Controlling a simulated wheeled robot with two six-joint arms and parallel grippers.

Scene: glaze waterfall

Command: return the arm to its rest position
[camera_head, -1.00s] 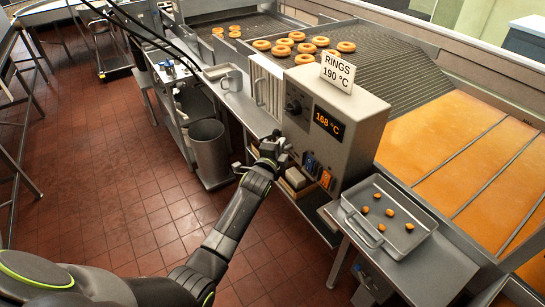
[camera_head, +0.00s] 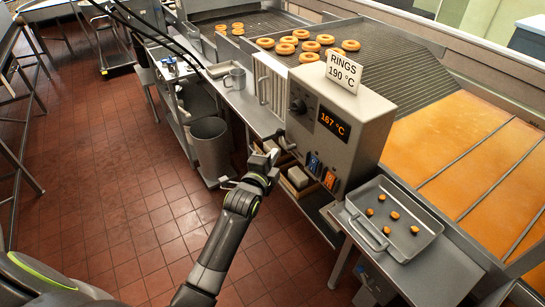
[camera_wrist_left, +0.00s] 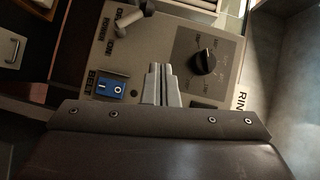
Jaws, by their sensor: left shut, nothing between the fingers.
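My left arm comes in from the bottom left of the head view. Its gripper (camera_head: 274,156) is in front of the lower left part of the grey control box (camera_head: 360,118). In the left wrist view the two grey fingers (camera_wrist_left: 161,84) are shut with nothing between them. They point at the box's panel, between the blue rocker switch (camera_wrist_left: 106,87) and the black knob (camera_wrist_left: 204,61). I cannot tell how far the fingertips are from the panel. My right gripper is in neither view.
The box display (camera_head: 332,121) reads 167 °C, under a sign (camera_head: 343,72) reading RINGS 190 °C. A tray (camera_head: 428,225) with several small brown pieces is at right. A metal bin (camera_head: 210,148) stands left of the gripper. The tiled floor (camera_head: 110,200) at left is clear.

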